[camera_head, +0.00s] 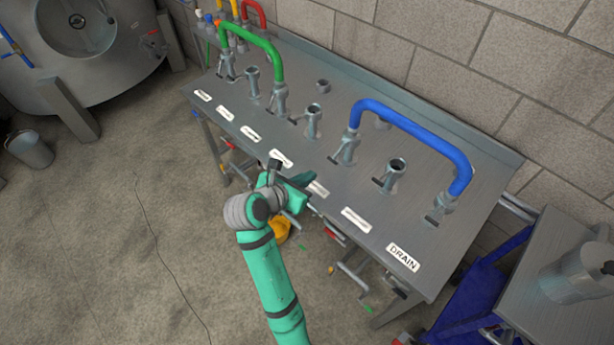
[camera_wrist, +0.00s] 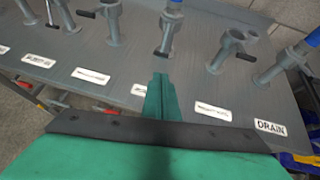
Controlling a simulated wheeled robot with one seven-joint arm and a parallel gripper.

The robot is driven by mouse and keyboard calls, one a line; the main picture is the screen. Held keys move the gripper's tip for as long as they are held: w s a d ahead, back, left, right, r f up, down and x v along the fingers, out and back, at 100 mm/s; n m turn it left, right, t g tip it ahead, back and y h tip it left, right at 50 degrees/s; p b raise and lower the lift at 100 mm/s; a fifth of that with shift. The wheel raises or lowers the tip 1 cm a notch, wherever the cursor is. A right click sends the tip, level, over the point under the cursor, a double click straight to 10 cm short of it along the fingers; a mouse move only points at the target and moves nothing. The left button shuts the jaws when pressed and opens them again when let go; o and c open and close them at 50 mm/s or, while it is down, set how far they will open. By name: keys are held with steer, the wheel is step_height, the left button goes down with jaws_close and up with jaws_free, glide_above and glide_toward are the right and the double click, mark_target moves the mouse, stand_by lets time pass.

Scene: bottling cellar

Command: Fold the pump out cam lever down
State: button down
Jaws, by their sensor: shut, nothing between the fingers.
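My gripper (camera_head: 302,183) is shut and empty above the front part of the steel panel (camera_head: 300,150). Its green fingers (camera_wrist: 162,97) point at the left port of the blue hose (camera_head: 347,146), apart from it. That port has a short dark cam lever (camera_wrist: 162,52) sticking out toward me. The port to its right has a dark lever (camera_wrist: 245,57) pointing sideways. A port farther left (camera_wrist: 110,20) has a lever pointing left. Only the DRAIN label (camera_head: 403,257) reads clearly, so I cannot tell which lever is the pump out one. The label before my fingers is partly hidden.
A blue hose (camera_head: 415,128) arches over the right ports and a green hose (camera_head: 262,42) over the left ones. A side table with a metal vessel (camera_head: 578,275) stands at right. A tank (camera_head: 95,45) and bucket (camera_head: 30,149) stand at left.

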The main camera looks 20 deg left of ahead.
mark_target(340, 151)
steer(key=x, duration=0.9)
steer(key=shift+w+d+r, duration=0.15)
steer(key=shift+w+r, duration=0.05)
steer(key=shift+r, duration=0.1)
steer(key=shift+x, duration=0.85)
steer(key=shift+w+r, duration=0.1)
